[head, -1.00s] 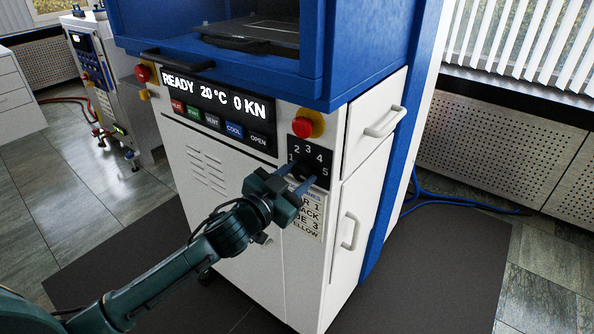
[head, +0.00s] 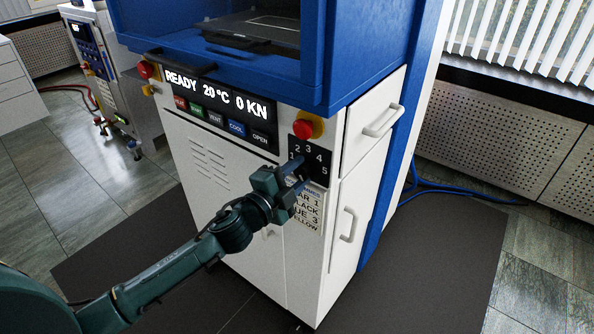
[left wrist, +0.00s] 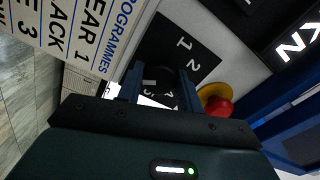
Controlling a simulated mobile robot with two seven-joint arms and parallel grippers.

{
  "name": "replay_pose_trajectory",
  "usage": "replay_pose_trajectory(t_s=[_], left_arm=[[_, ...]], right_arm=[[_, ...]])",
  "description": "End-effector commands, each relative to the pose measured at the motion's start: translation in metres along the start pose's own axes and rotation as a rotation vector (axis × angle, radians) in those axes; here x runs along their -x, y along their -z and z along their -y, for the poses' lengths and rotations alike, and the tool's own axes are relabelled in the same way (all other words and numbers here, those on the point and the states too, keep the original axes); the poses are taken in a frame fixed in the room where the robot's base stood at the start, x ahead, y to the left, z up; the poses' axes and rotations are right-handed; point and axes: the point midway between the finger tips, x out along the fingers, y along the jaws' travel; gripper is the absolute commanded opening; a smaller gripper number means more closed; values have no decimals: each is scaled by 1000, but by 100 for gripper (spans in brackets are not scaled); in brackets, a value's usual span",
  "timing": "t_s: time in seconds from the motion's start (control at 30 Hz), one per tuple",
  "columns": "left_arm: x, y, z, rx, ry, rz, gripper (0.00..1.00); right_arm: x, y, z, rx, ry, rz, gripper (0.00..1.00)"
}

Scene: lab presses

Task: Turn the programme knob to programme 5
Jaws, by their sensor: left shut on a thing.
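The programme dial plate (head: 319,158) is a black panel with white numbers 1 to 5 on the front of the white and blue press. The dark knob (left wrist: 160,82) sits at its centre and shows between my fingers in the left wrist view. My left gripper (head: 303,171) reaches the plate from the lower left and is shut on the knob, one finger on each side. The fingers cover most of the knob in the head view, and I cannot tell for sure which number it points to.
A red emergency button (head: 304,129) on a yellow base sits just above the plate. A row of labelled buttons (head: 236,127) and a display reading READY 20 °C 0 KN (head: 215,95) lie to the left. A programme label (head: 305,216) is below.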

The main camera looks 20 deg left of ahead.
Motion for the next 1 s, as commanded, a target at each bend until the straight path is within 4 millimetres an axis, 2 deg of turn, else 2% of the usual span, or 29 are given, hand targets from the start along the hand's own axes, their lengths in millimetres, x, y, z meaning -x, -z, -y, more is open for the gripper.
replay_pose_trajectory(t_s=[0.4,0.9,0.93,1.0], left_arm=[[0,0,0,-163,-1,-1,13],[0,0,0,-183,-1,0,13],[0,0,0,-182,-1,0,37],[0,0,0,-182,-1,0,43]], right_arm=[[2,4,0,12,-4,1,0],[1,4,0,8,-5,1,0],[1,4,0,7,-5,1,0],[1,4,0,7,-5,1,0]])
